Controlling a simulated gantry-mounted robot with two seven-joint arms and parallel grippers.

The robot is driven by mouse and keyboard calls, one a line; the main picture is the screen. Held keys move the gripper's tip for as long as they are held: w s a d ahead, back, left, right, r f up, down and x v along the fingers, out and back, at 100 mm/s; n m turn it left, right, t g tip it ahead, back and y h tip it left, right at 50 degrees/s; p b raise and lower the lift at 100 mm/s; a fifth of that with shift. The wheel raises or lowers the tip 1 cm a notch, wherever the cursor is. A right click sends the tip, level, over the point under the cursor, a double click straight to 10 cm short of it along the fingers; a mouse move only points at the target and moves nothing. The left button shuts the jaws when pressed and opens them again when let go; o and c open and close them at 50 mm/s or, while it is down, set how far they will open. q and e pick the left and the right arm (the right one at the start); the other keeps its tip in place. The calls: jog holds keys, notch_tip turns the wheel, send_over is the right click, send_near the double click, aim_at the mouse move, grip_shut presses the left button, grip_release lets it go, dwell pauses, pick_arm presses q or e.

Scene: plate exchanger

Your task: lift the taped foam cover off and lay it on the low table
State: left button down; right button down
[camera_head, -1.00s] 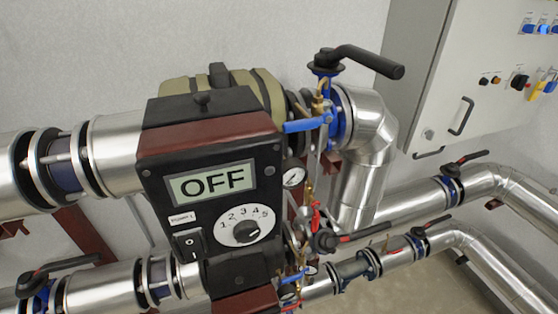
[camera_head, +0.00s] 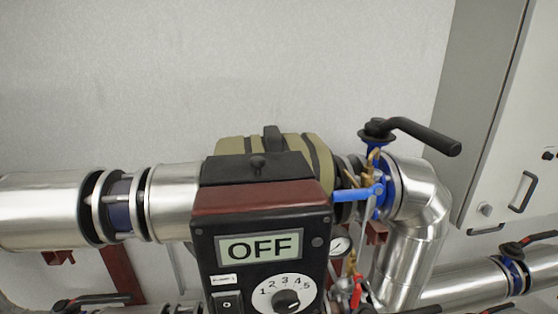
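An olive-green rounded body with black bands and a black top grip (camera_head: 275,146) sits on the pipe line behind the pump control box; it may be the taped foam cover, but I cannot tell for sure. Its lower part is hidden by the box. The pump control box (camera_head: 262,230) is black and dark red, with a display reading OFF and a numbered dial. No low table is in view. Neither of my grippers is in view.
Silver pipes run left (camera_head: 45,210) and bend down at right (camera_head: 420,200). A black-handled valve (camera_head: 425,135) and a blue lever (camera_head: 357,194) stand right of the box. A grey cabinet (camera_head: 490,110) is at far right. The wall above is clear.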

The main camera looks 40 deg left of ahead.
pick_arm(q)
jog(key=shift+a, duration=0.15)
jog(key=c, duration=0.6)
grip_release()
